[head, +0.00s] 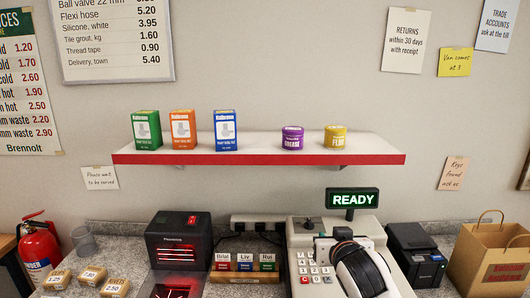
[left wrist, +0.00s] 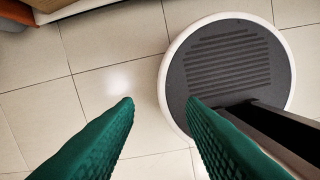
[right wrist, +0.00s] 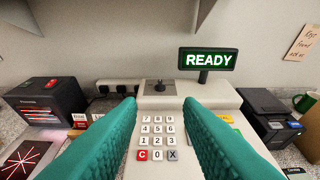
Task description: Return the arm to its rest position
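My right gripper (head: 332,238) is in front of and above the till (head: 303,234) in the head view. In the right wrist view its two teal fingers (right wrist: 159,102) are apart with nothing between them. The till's keypad (right wrist: 157,138) shows beyond and between them, and I see no contact with the keys. My left gripper (left wrist: 160,101) does not show in the head view. In the left wrist view its green fingers are apart and empty, above the tiled floor (left wrist: 95,88) and my own round base.
A green-lit READY display (head: 352,199) stands on the till. A black scanner box (head: 178,238) is left of it, a black printer (head: 417,252) and paper bag (head: 492,258) right. A shelf (head: 260,158) with boxes and tins hangs above. A wooden edge (left wrist: 35,40) borders the floor.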

